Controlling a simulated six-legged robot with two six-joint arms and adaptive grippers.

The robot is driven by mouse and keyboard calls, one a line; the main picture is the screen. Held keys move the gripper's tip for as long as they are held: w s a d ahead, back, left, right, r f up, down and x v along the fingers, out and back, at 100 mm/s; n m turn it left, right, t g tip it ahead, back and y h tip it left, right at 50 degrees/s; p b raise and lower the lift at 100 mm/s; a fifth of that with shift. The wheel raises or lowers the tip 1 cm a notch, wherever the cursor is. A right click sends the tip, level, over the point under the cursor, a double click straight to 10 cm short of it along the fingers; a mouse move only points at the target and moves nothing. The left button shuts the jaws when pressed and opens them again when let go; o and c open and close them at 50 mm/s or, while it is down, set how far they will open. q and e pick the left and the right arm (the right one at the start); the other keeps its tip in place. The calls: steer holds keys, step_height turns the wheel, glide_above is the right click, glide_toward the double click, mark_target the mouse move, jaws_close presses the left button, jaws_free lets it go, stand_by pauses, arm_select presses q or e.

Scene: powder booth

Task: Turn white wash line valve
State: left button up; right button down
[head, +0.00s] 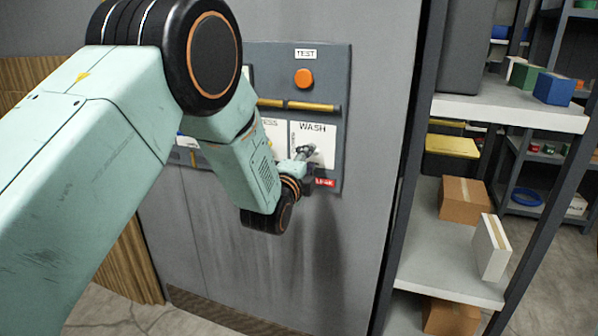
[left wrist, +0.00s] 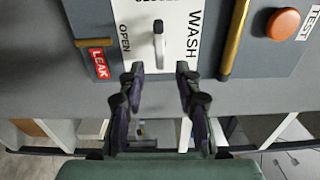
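The wash line valve has a small pale lever (left wrist: 158,42) on a white plate (left wrist: 176,45) lettered WASH and OPEN; another word at the plate's top edge is cut off. In the left wrist view the lever points up and down the picture. My left gripper (left wrist: 160,75) is open, its two dark fingers apart with nothing between them. The lever lies just beyond the fingertips, in line with the gap. In the head view my left gripper (head: 304,158) is close to the WASH plate (head: 318,133), and partly hides the lever. My right gripper is not in view.
The grey panel (head: 343,95) also bears an orange TEST button (head: 303,78), brass-coloured bars (head: 312,106) and a red LEAK label (head: 324,182). Shelves (head: 510,112) with boxes stand at the right. The cabinet front below the panel is clear.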

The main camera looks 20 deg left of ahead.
arm_select(q)
steer(key=s, duration=0.6)
steer(key=shift+s, duration=0.3)
steer(key=shift+a, duration=0.1)
steer(key=s+a+f+n+g, duration=0.1)
steer(key=s+f+n+g, duration=0.3)
steer(key=s+f+n, duration=0.45)
steer(key=s+a+f+n+g, duration=0.1)
steer(key=s+f+n+g, duration=0.4)
steer(key=f, duration=0.7)
steer(key=s+f+n+g, duration=0.2)
steer(key=s+f+g, duration=0.1)
steer(key=s, duration=0.7)
steer(key=s+f+n+g, duration=0.1)
steer(key=s+f+g, duration=0.2)
steer(key=s+f, duration=0.3)
steer(key=s+f+n+g, duration=0.2)
steer(key=s+f, duration=0.3)
steer(key=s, duration=1.1)
steer(key=shift+s+a+n+g+y, duration=0.15)
steer(key=shift+a+n+g+y, duration=0.15)
steer(key=shift+g, duration=0.2)
